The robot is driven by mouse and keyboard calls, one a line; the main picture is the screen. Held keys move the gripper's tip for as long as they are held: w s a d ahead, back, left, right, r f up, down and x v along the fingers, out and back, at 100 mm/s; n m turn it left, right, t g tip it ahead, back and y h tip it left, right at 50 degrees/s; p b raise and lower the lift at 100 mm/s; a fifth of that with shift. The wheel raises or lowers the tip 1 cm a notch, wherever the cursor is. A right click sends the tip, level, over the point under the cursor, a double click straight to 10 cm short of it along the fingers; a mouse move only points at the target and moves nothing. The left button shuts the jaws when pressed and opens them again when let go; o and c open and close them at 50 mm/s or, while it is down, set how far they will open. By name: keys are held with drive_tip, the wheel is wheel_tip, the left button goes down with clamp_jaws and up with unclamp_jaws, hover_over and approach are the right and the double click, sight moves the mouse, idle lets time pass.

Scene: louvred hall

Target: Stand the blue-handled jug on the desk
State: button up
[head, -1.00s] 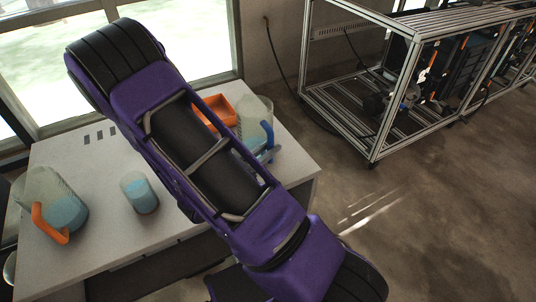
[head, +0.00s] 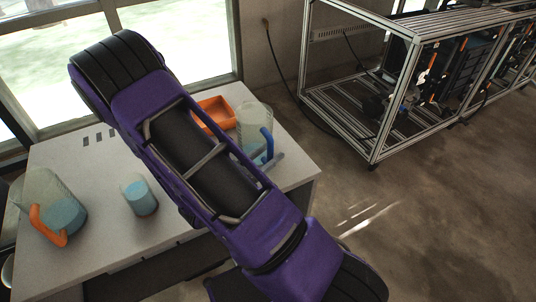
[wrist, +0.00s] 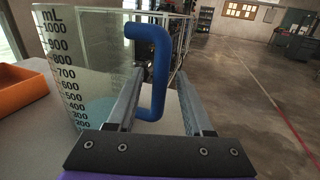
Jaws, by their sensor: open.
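The clear jug with the blue handle (head: 248,120) appears upright at the desk's right end in the head view, with blue liquid low in it. In the wrist view the jug (wrist: 90,60) fills the left, its mL scale facing me and its base hidden by my gripper. Its blue handle (wrist: 161,62) rises between the two fingers of my gripper (wrist: 160,92), which is open with a gap beside the handle. The desk (head: 100,215) is pale grey. In the head view my arm covers its middle.
A jug with an orange handle (head: 40,190) and a beaker of blue liquid (head: 139,195) stand on the desk's left part. An orange tray (head: 215,113) lies behind the blue-handled jug. A metal frame rack (head: 385,95) stands on the floor at right.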

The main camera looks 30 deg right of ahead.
drive_tip(key=v, duration=1.2)
drive_tip(key=shift+p, duration=0.3)
